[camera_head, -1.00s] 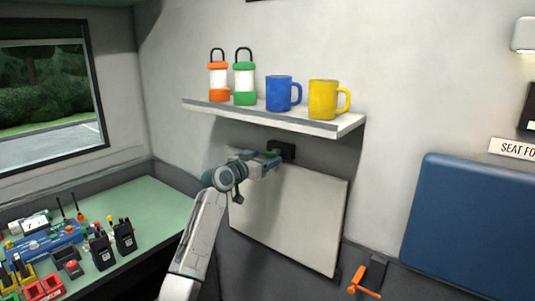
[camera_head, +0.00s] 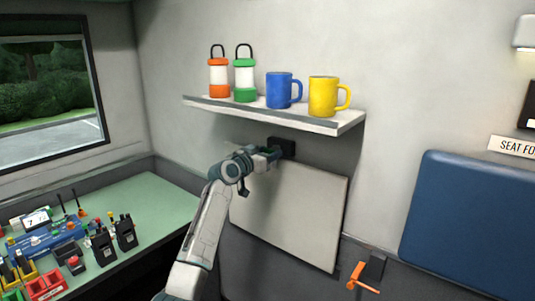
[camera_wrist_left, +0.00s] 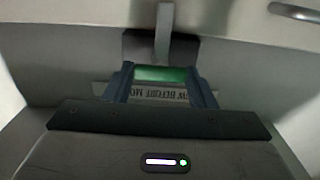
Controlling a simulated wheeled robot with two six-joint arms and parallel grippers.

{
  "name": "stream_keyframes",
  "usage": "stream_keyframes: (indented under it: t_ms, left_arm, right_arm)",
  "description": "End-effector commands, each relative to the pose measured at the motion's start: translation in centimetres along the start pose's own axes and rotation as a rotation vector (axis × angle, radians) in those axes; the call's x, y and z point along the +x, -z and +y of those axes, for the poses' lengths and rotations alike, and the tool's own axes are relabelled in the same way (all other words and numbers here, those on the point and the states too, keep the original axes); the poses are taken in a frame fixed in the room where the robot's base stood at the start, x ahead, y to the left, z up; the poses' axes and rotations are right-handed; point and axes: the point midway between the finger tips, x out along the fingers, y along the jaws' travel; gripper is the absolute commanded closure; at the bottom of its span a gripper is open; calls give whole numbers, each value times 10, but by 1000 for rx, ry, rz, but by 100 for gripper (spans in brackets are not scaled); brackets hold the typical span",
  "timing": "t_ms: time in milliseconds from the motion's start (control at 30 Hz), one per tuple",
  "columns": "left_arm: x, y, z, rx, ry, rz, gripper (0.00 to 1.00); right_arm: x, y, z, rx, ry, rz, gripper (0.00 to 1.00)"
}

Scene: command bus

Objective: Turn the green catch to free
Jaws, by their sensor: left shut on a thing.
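The green catch (camera_wrist_left: 162,75) shows between the fingers of my left gripper (camera_wrist_left: 163,85) in the left wrist view. My left gripper is shut on it. In the head view my left gripper (camera_head: 273,153) reaches the black catch mount (camera_head: 284,146) on the wall, just under the shelf and at the top edge of the pale folded panel (camera_head: 290,215). The catch itself is mostly hidden by the gripper in the head view. My right gripper is in neither view.
A shelf (camera_head: 270,116) above the gripper holds two lanterns, a blue mug (camera_head: 279,91) and a yellow mug (camera_head: 322,97). An orange catch (camera_head: 358,277) is at the lower right. A green desk (camera_head: 150,205) with radios stands left.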

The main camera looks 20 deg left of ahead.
Motion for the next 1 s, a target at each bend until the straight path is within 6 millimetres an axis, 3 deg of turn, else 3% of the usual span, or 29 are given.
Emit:
stream_keyframes:
  t_ms: [367,1000]
  left_arm:
    - [0,1,0,-175,-1,-1,72]
    - [0,2,-1,-776,-1,-1,72]
  right_arm:
    - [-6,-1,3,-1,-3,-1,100]
    - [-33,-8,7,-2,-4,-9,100]
